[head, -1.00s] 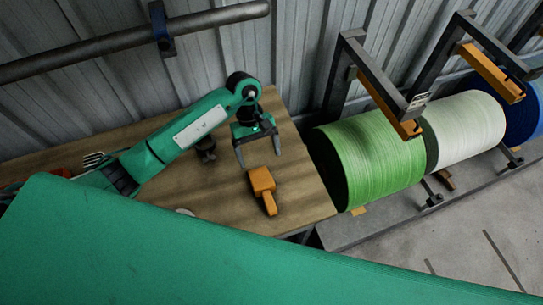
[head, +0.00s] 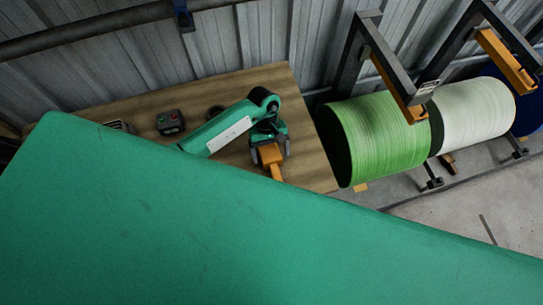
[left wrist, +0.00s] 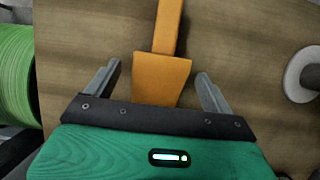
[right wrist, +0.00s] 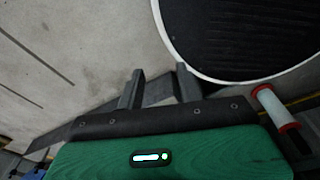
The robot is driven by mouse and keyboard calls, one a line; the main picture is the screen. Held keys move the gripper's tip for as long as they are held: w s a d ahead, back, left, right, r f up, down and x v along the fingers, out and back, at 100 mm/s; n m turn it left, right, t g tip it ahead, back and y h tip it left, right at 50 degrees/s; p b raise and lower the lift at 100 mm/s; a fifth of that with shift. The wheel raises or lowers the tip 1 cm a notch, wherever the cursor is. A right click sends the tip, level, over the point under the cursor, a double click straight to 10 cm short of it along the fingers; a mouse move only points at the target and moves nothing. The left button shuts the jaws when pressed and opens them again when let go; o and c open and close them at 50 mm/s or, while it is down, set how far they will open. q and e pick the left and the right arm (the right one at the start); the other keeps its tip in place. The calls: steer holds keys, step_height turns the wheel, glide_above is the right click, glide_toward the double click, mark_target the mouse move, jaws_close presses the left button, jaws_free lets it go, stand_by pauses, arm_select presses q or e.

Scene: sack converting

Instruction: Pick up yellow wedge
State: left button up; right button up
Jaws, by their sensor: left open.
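The yellow wedge (head: 270,155), orange-yellow with a broad block end and a narrower bar, lies on the wooden table (head: 310,135). My left gripper (head: 271,149) is over its block end in the head view. In the left wrist view the block end of the wedge (left wrist: 162,75) sits between the two fingers of the open left gripper (left wrist: 160,72), with a gap on each side. The far end of the bar runs out of that view. My right gripper (right wrist: 160,73) shows only in its wrist view, with fingers apart and nothing between them.
A button box (head: 170,122) and a dark round item (head: 215,112) are on the table's left part. Green (head: 375,140) and white (head: 475,118) rolls stand right of the table. A round dark-topped thing (right wrist: 250,35) and a red-ended white spool (right wrist: 275,107) are near my right gripper.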

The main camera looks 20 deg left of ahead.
arm_select(q)
steer(key=shift+p+x, duration=0.3)
steer(key=shift+x, duration=0.65)
steer(key=shift+s+d+f, duration=0.1)
steer(key=shift+f, duration=0.2)
arm_select(e)
steer(key=shift+s+a+r, duration=0.1)
steer(key=shift+s+r, duration=0.55)
steer(key=shift+s, duration=0.05)
arm_select(q)
steer(key=shift+c, duration=0.4)
arm_select(e)
steer(key=shift+w, duration=0.1)
arm_select(q)
steer(key=c, duration=1.1)
arm_select(e)
steer(key=shift+w+d, duration=0.15)
steer(key=shift+d, duration=0.05)
arm_select(q)
steer(key=shift+r, duration=0.1)
steer(key=shift+c, duration=0.2)
